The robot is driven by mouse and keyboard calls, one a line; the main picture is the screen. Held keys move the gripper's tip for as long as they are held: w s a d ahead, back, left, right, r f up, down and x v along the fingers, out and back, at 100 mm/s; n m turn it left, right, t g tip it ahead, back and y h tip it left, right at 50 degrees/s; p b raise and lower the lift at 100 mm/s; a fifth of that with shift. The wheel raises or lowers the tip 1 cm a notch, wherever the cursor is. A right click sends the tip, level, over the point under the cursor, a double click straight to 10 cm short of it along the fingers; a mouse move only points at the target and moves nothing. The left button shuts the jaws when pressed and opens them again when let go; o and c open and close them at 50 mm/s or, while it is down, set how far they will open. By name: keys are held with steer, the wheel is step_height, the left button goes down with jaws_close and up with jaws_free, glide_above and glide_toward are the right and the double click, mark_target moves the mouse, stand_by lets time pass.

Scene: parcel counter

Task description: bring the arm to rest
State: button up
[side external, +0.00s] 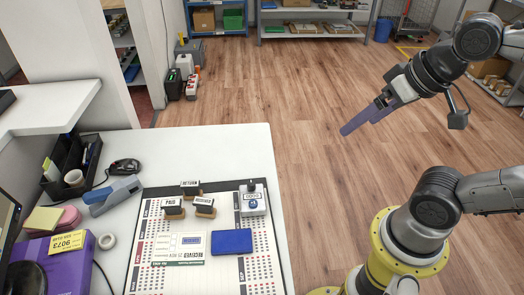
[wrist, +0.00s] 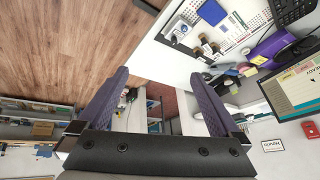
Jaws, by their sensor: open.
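My gripper (side external: 366,118) is raised at the right of the side external view, over the wooden floor and beyond the counter's right edge. It touches nothing. In the wrist view its two purple fingers (wrist: 164,95) stand wide apart with nothing between them. The white counter (side external: 235,146) lies to the left of and below my gripper. On the counter is a printed mat (side external: 263,275) with several stamps, a blue pad (side external: 231,241) and a printed slip (side external: 179,250).
A stapler (side external: 117,194), tape roll (side external: 107,241), desk organizer (side external: 70,165) and purple box (side external: 75,260) crowd the counter's left side. A monitor (wrist: 300,85) shows in the wrist view. Shelves (side external: 315,30) stand at the back. The floor around my gripper is clear.

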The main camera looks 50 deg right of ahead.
steer(key=shift+s+f+n, duration=0.25)
steer(key=shift+f+n, duration=0.25)
steer(key=shift+n, duration=0.25)
steer(key=shift+s+f+n, duration=0.2)
steer(key=shift+f+n, duration=0.3)
steer(key=shift+n, duration=0.25)
